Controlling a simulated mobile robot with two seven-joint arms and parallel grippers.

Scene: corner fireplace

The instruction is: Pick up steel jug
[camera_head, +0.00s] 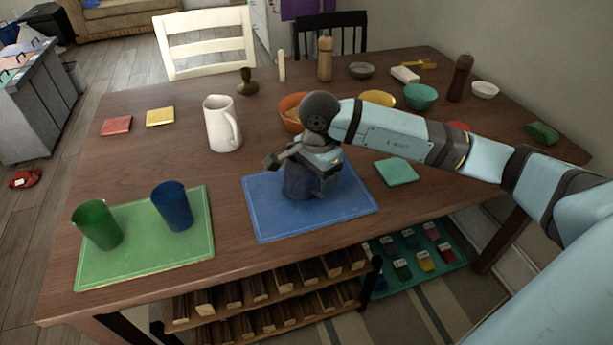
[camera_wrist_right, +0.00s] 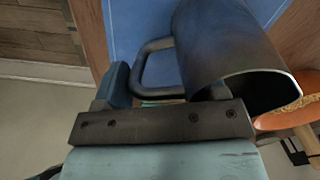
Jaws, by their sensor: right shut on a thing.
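The steel jug (camera_head: 297,183) is dark grey and stands over the blue placemat (camera_head: 350,206) in the head view. I cannot tell whether its base touches the mat. My right gripper (camera_head: 303,160) is at the jug's upper part and hides some of it. In the right wrist view the jug (camera_wrist_right: 222,45) shows its open rim and its handle (camera_wrist_right: 146,62). The right gripper (camera_wrist_right: 160,90) is shut on the jug at the handle side. My left gripper is not in view.
A white pitcher (camera_head: 221,124) stands left of the mat. A green mat (camera_head: 145,246) holds a green cup (camera_head: 97,225) and a blue cup (camera_head: 172,206). An orange bowl (camera_head: 290,112) is close behind my gripper. A teal square (camera_head: 397,172) lies to the right.

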